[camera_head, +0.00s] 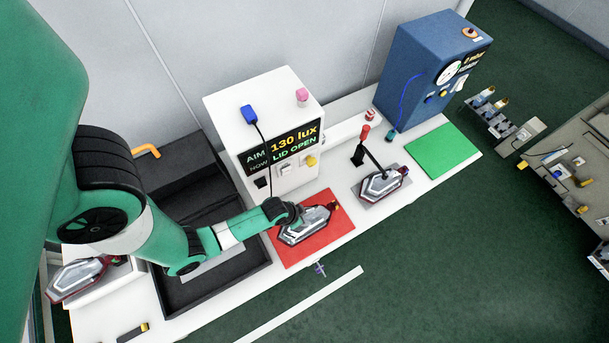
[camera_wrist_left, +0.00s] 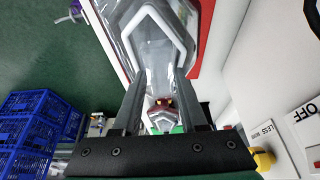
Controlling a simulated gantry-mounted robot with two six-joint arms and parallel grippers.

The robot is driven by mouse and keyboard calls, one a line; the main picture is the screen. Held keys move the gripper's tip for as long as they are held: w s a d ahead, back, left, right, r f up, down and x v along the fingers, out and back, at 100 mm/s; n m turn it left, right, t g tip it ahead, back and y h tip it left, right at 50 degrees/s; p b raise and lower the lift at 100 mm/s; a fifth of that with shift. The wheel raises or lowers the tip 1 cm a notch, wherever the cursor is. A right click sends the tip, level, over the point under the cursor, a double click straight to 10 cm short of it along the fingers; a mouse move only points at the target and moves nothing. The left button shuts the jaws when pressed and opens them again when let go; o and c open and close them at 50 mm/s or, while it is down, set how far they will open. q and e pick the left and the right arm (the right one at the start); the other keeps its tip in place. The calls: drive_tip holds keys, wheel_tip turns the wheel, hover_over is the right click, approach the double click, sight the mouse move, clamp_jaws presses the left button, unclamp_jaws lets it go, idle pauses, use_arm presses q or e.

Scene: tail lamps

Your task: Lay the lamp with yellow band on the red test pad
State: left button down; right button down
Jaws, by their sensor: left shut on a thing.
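A clear and red tail lamp (camera_head: 313,226) is at the red test pad (camera_head: 287,255), above or on it; I cannot tell if it touches. My left gripper (camera_head: 298,216) is shut on this lamp. In the left wrist view the lamp (camera_wrist_left: 155,45) lies between the two fingers, with its red end and small yellow-orange spots near the wrist. Whether these are a yellow band is too small to tell. A second lamp (camera_head: 381,186) sits on a grey plate further right. A third lamp (camera_head: 78,279) is at the far left. My right gripper is not in view.
A white tester box (camera_head: 235,115) reading "130 lux" and "LID OPEN" stands behind the pad. A black lever (camera_head: 373,153) with a red knob rises beside the second lamp. A green pad (camera_head: 443,148) is bare. A black tray (camera_head: 175,300) lies left.

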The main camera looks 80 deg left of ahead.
use_arm(q)
drive_tip(key=shift+w+a+f, duration=0.1)
drive_tip(key=shift+w+f, duration=0.05)
drive_tip(key=shift+f, duration=0.1)
wheel_tip(320, 180, down, 3)
drive_tip(key=shift+w+f+b, duration=0.1)
drive_tip(key=shift+f+b, duration=0.05)
drive_tip(key=shift+b, duration=0.55)
drive_tip(key=shift+a, duration=0.1)
drive_tip(key=shift+f, duration=0.15)
drive_tip(key=shift+c, duration=2.2)
unclamp_jaws()
